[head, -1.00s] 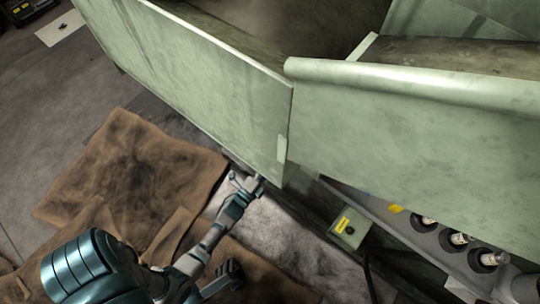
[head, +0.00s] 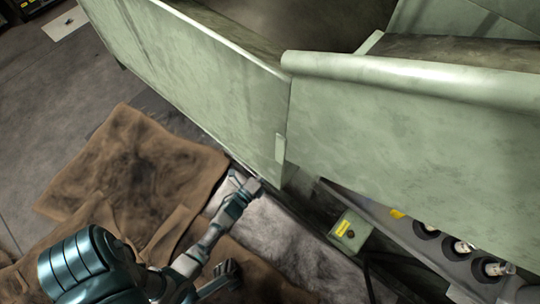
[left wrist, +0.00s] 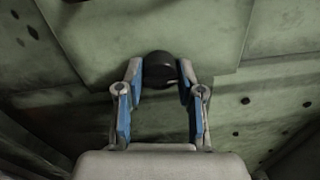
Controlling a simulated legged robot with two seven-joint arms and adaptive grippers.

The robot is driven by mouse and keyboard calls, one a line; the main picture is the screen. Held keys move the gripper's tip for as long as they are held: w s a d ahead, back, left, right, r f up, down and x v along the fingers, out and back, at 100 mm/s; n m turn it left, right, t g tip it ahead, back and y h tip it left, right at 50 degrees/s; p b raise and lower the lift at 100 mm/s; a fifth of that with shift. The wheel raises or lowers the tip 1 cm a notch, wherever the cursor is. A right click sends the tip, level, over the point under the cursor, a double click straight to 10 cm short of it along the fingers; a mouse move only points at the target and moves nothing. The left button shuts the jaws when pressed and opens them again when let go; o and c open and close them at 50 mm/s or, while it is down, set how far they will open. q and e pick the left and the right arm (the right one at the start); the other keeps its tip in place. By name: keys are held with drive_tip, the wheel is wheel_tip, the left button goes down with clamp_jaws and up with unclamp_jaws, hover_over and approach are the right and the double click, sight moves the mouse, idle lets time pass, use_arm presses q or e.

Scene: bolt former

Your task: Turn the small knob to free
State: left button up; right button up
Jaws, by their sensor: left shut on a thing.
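The small knob (left wrist: 160,70) is a black round knob on the green machine face in the left wrist view. My left gripper (left wrist: 160,80) is shut on it, with one fingertip on each side. In the head view my left gripper (head: 247,184) is at the lower edge of the green machine panel (head: 210,85), and the knob is hidden there. No marking that tells the knob's setting can be made out. My right gripper is not in view.
A small green box with a yellow label (head: 349,231) stands to the right of the gripper. Several dark round fittings (head: 458,247) line a grey ledge at the lower right.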

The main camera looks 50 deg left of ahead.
use_arm(q)
drive_tip(key=o, duration=1)
drive_tip(key=shift+s+d+f, duration=0.1)
drive_tip(key=shift+f, duration=0.3)
drive_tip(key=shift+c, duration=0.2)
drive_tip(key=shift+o, duration=0.9)
drive_tip(key=shift+r, duration=0.15)
drive_tip(key=r+v, duration=0.1)
drive_tip(key=v, duration=1)
drive_tip(key=shift+s+f, duration=0.4)
drive_tip(key=shift+f, duration=0.1)
drive_tip(key=shift+d, duration=0.1)
